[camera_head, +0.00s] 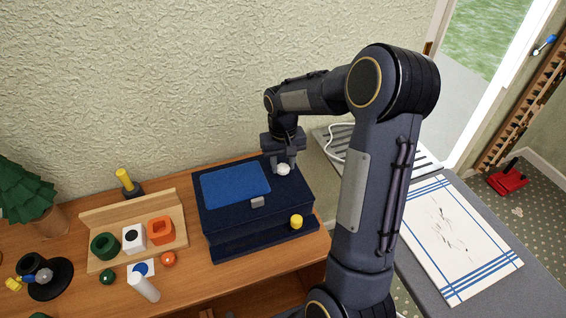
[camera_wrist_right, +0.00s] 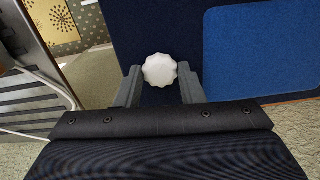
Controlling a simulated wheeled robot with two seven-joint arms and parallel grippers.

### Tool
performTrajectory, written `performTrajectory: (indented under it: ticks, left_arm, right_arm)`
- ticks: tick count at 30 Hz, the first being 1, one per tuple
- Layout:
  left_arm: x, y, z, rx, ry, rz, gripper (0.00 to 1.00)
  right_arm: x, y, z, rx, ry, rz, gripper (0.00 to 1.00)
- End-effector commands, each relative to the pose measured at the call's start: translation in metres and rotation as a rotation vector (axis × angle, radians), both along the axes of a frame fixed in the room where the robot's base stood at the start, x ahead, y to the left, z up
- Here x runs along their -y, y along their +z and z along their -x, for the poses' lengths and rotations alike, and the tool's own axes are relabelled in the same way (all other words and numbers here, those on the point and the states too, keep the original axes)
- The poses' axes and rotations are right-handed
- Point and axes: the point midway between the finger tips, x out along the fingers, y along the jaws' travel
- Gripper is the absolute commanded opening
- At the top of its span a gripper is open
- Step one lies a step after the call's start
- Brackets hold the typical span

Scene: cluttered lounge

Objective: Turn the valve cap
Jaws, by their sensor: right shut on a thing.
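The valve cap (camera_head: 283,170) is a small white knob with a scalloped rim. It sits on the top right of a dark navy box (camera_head: 214,226) on the wooden table. In the right wrist view the cap (camera_wrist_right: 160,70) shows face on, between the two fingers. My right gripper (camera_head: 283,163) points down over the box and is shut on the cap, with a finger on each side of it, as the right wrist view (camera_wrist_right: 160,86) shows. My left gripper is in neither view.
The box carries a blue pad (camera_head: 236,185), a grey block (camera_head: 257,202) and a yellow knob (camera_head: 296,221). A wooden rack (camera_head: 180,212) with coloured shapes stands to its left. A grey bench with a white cloth (camera_head: 460,245) lies to the right. The textured wall is close behind.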

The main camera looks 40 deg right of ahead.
Motion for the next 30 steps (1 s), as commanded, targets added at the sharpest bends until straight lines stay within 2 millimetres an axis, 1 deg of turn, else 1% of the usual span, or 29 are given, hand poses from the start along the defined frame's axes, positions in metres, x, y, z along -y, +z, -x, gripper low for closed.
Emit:
performTrajectory:
  ticks: [6, 15, 22, 30]
  left_arm:
    - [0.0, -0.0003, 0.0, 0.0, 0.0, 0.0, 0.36]
    - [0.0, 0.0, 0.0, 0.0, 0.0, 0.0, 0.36]
    - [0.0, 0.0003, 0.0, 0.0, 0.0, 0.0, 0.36]
    - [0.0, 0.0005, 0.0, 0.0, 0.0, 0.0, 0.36]
  right_arm:
    - [0.0005, 0.0011, -0.0008, 0.004, 0.203, 0.001, 0.12]
    - [0.0006, 0.0013, -0.0009, 0.003, 0.455, 0.002, 0.12]
    - [0.0005, 0.0013, -0.0011, 0.004, 0.588, 0.002, 0.12]
    - [0.0006, 0.0013, -0.0012, 0.004, 0.662, 0.002, 0.12]
